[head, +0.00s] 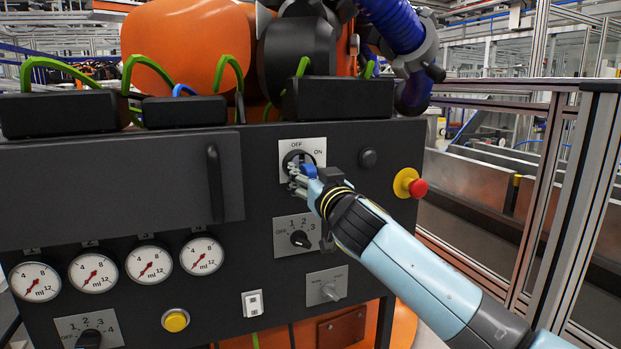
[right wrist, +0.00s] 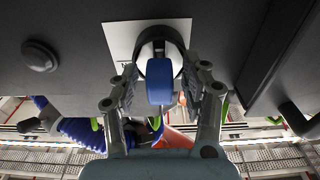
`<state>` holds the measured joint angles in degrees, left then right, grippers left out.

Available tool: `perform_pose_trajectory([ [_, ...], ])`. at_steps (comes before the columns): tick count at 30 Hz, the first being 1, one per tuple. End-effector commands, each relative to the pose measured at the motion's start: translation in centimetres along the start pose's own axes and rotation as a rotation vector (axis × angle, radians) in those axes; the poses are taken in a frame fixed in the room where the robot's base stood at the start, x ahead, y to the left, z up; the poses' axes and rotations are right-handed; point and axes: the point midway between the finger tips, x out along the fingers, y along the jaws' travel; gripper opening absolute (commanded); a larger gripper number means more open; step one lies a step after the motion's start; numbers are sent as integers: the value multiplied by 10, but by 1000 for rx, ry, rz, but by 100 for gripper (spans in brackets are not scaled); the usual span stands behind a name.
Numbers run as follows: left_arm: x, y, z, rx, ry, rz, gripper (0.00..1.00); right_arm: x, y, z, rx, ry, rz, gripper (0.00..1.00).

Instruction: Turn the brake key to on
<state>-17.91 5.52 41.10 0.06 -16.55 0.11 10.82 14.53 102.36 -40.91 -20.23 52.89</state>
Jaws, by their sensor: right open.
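The brake key is a blue handle (right wrist: 160,82) on a dark round switch, set in a white plate (head: 287,148) marked OFF and ON on the black panel. In the head view its blue part (head: 310,170) is mostly covered by my right gripper (head: 298,178). In the right wrist view my right gripper (right wrist: 163,88) is open, with one finger on each side of the blue handle and gaps between. In that view the handle stands upright in the picture. Which mark it points to cannot be told. My left gripper is out of view.
A black knob (head: 368,158) and a red emergency button (head: 418,188) sit right of the plate. A numbered dial (head: 300,239) is just below it. Several gauges (head: 148,264) are at lower left. A door handle (head: 215,183) sticks out on the left.

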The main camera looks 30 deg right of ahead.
Motion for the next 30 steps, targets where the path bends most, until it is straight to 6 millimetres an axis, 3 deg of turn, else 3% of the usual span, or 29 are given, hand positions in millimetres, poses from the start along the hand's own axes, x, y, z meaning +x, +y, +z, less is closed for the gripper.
perform_pose_trajectory([
  [1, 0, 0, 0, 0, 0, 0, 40, 0, 0, 0, 0, 0, 0, 42],
  [11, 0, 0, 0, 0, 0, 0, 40, 0, 0, 0, 0, 0, 0, 0],
  [19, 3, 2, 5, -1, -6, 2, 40, 0, 0, 1, 19, 0, 1, 0],
  [30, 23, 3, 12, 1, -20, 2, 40, -1, -1, 3, 205, -1, 17, 0],
])
